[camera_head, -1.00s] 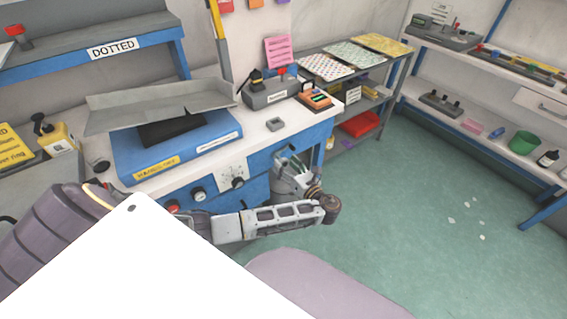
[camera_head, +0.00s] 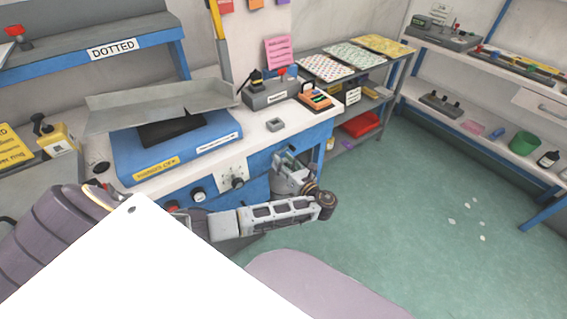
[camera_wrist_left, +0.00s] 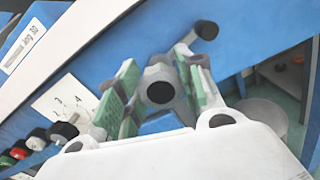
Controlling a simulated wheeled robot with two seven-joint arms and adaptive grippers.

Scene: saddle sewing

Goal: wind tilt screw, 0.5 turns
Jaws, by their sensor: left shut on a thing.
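The tilt screw (camera_wrist_left: 160,92) shows in the left wrist view as a grey round hub with a dark centre, on the blue front of the bench. A dark round knob (camera_wrist_left: 206,31) stands out above and to the right of it. My left gripper (camera_wrist_left: 157,60) has its two green-padded fingers on either side of the hub and is shut on it. In the head view my left gripper (camera_head: 288,163) is at the bench's right front, and it and my arm hide most of the screw. My right gripper is not in view.
A white numbered dial plate (camera_head: 233,175) and several knobs sit on the bench front, left of the gripper. A blue machine with a grey tray (camera_head: 165,98) stands on the bench top (camera_head: 290,125). A shelf (camera_head: 460,65) lines the right wall. The green floor (camera_head: 430,190) is mostly clear.

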